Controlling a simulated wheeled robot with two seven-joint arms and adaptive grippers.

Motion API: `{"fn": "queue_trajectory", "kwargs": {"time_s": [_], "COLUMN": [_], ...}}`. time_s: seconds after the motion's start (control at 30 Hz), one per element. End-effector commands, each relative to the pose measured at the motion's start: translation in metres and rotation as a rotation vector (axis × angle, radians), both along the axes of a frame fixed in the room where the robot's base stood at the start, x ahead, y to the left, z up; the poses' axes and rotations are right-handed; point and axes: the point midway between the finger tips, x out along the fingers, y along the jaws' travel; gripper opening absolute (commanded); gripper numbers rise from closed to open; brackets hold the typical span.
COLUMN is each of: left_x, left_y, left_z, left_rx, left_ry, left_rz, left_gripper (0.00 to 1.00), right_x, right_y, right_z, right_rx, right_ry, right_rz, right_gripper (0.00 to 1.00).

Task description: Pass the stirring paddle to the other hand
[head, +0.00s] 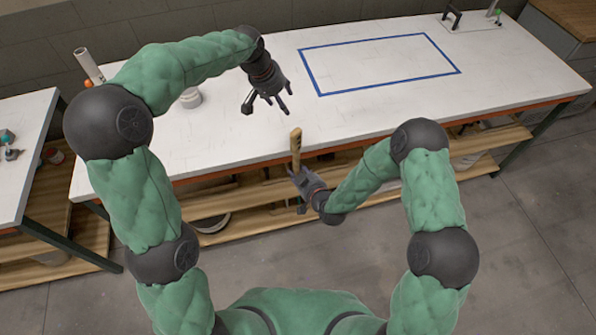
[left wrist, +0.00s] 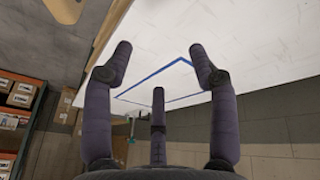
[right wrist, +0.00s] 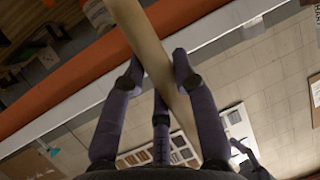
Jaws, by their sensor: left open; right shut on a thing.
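The stirring paddle (head: 296,146) is a tan wooden stick. It stands nearly upright in front of the table's near edge in the head view. My right gripper (head: 304,184) is shut on its lower part. In the right wrist view the paddle (right wrist: 150,50) runs diagonally between the fingers of the right gripper (right wrist: 158,72). My left gripper (head: 268,103) is open and empty above the white table, up and to the left of the paddle and apart from it. The left wrist view shows the spread fingers of the left gripper (left wrist: 160,60) with nothing between them.
The white table (head: 400,112) has a blue taped rectangle (head: 380,64) on its bare top. A white container (head: 190,97) and a pale cylinder (head: 88,66) stand at the left, near my left arm. A wooden shelf (head: 250,210) lies below the table.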

Motion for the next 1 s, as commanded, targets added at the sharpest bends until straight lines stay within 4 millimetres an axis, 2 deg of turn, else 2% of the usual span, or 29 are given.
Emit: {"fn": "queue_trajectory", "kwargs": {"time_s": [0.03,0.1,0.27,0.5,0.67,0.8,1.0], "left_x": [-0.007,-0.014,-0.039,-0.097,-0.149,-0.202,-0.278], "left_y": [0.003,0.005,0.008,0.012,0.014,0.016,0.018], "left_z": [-0.03,-0.062,-0.133,-0.229,-0.283,-0.322,-0.358], "left_rx": [-0.015,-0.033,-0.061,-0.089,-0.105,-0.116,-0.124], "left_ry": [0.017,0.025,0.059,0.129,0.18,0.225,0.284], "left_rz": [0.02,0.04,0.071,0.112,0.143,0.175,0.222], "left_gripper": [0.59,0.59,0.59,0.59,0.59,0.59,0.59], "right_x": [0.0,0.0,0.0,0.0,0.0,0.0,0.0], "right_y": [0.0,0.0,0.0,0.0,0.0,0.0,0.0], "right_z": [0.0,0.0,0.0,0.0,0.0,0.0,0.0], "right_rx": [0.0,0.0,0.0,0.0,0.0,0.0,0.0], "right_ry": [-0.001,0.0,0.0,0.0,-0.001,-0.001,-0.001], "right_rz": [0.0,0.0,0.0,0.0,0.0,0.0,0.0], "right_gripper": [0.0,0.0,0.0,0.0,0.0,0.0,0.0]}}
